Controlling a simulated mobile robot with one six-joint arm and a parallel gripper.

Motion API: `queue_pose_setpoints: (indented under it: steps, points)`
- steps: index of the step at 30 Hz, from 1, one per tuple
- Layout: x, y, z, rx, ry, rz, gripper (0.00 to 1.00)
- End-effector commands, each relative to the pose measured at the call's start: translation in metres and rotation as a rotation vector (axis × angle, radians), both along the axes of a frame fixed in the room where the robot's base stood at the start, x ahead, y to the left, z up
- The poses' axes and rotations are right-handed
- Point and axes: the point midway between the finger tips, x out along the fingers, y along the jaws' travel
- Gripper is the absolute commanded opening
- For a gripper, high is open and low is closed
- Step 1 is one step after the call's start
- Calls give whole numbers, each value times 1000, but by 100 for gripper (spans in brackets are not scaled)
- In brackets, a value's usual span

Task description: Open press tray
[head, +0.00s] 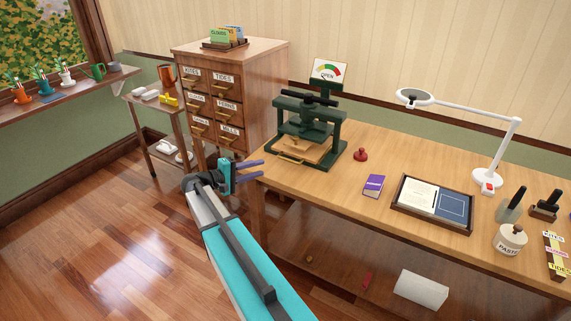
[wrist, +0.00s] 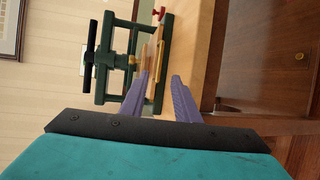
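The green book press (head: 310,130) stands on the wooden bench, with its black T-bar on top. Its light wooden press tray (head: 305,150) sits low in the frame, with a brass handle (head: 290,159) at the front edge. In the wrist view the press (wrist: 115,60) appears turned on its side, and the tray (wrist: 152,65) and brass handle (wrist: 133,61) lie ahead of the fingers. My gripper (head: 262,169) is open and empty, with its purple fingers pointing toward the press, just off the bench's left edge. In the wrist view the fingers (wrist: 162,92) are apart.
A drawer cabinet (head: 270,75) stands behind the press to the left. A dial sign (head: 328,71) stands behind it. A red stamp (head: 361,154), purple book (head: 373,186) and framed tray (head: 398,201) lie to the right. The floor left of the bench is clear.

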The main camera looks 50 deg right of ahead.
Motion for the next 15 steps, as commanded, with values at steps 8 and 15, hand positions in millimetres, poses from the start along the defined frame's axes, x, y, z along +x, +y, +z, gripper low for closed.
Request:
queue_pose_setpoints:
  steps: [8,15]
  points:
    - [0,-1,1,-2,0,0,29]
    - [-1,-6,0,-1,0,-1,29]
